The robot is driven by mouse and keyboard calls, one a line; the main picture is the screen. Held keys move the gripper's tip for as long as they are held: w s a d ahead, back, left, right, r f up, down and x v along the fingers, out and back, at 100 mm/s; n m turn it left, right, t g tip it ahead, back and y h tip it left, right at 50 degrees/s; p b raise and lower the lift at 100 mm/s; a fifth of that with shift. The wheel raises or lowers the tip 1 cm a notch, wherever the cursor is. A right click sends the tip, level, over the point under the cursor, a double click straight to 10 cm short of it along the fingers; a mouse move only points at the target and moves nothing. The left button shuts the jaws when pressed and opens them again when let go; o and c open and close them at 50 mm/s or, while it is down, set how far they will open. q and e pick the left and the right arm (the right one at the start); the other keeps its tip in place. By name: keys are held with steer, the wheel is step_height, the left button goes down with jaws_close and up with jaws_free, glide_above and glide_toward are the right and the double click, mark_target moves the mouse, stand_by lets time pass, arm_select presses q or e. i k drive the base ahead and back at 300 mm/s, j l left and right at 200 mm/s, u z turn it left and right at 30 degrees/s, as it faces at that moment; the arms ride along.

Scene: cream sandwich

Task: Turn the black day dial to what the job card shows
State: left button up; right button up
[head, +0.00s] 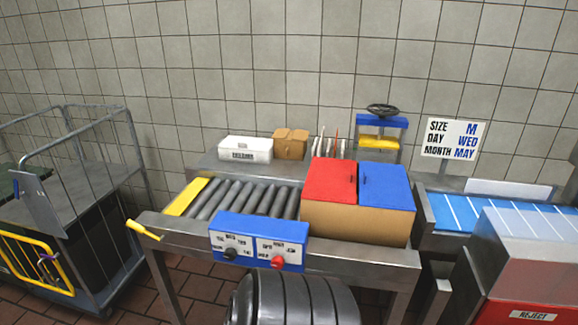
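The job card (450,139) is a white sign at the back right. It reads SIZE M, DAY WED, MONTH MAY. The black dial (230,254) is on the left half of a blue control box (254,228) at the front of the metal bench. Small printed labels surround the dial, too small to read surely, and I cannot tell which one it points to. A red dial (277,262) is on the right half of the box. Neither of my grippers shows in the head view.
A roller conveyor (240,199) with a yellow end plate lies behind the control box. A box with red (331,181) and blue (384,186) lids stands right of it. A yellow handle (143,230) sticks out at the bench's left corner. A wire cart (75,190) stands left.

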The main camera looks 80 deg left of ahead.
mark_target(230, 254)
steer(key=u, duration=2.85)
